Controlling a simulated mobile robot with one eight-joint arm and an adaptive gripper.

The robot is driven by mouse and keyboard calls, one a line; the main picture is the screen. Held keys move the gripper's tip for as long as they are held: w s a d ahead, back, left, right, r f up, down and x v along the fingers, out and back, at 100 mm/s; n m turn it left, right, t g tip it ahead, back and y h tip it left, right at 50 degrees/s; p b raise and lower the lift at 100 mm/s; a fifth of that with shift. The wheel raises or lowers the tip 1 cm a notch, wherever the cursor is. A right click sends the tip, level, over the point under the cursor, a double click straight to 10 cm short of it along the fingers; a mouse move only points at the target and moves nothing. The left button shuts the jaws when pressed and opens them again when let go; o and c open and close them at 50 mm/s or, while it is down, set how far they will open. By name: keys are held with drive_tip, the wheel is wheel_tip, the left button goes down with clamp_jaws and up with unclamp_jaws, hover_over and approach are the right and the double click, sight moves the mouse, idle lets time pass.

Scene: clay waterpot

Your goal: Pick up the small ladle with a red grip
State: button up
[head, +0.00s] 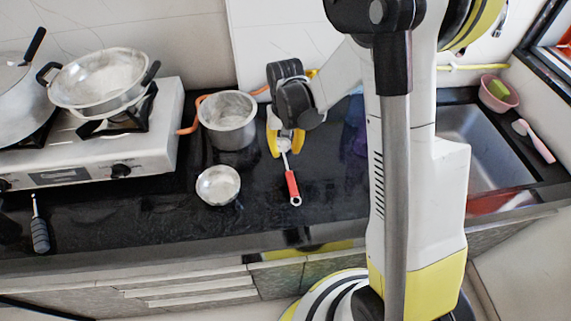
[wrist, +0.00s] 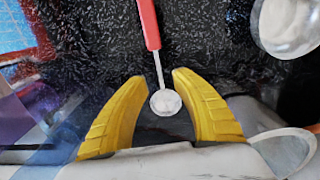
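The small ladle has a red grip (head: 292,185), a thin metal stem and a small round metal bowl. It lies on the black counter with the grip toward the front edge. In the wrist view the red grip (wrist: 149,22) runs up to the top edge, and the bowl (wrist: 165,102) shows between my finger tips. My gripper (head: 285,143) is over the bowl end, with its yellow fingers apart. In the wrist view my gripper (wrist: 154,78) is open, with a finger on each side of the bowl and clear gaps. I cannot tell its height above the counter.
A metal pot (head: 228,137) stands close to the left of my gripper, and a small metal pan (head: 218,186) is left of the ladle. A gas stove (head: 95,155) with cookware is at the left. A sink (head: 480,150) is at the right. The counter around the red grip is clear.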

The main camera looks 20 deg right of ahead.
sight(286, 162)
wheel_tip(286, 162, down, 6)
drive_tip(key=b, duration=0.3)
drive_tip(key=shift+d+f, duration=0.1)
drive_tip(key=shift+f, duration=0.1)
drive_tip(key=shift+r, duration=0.1)
clamp_jaws()
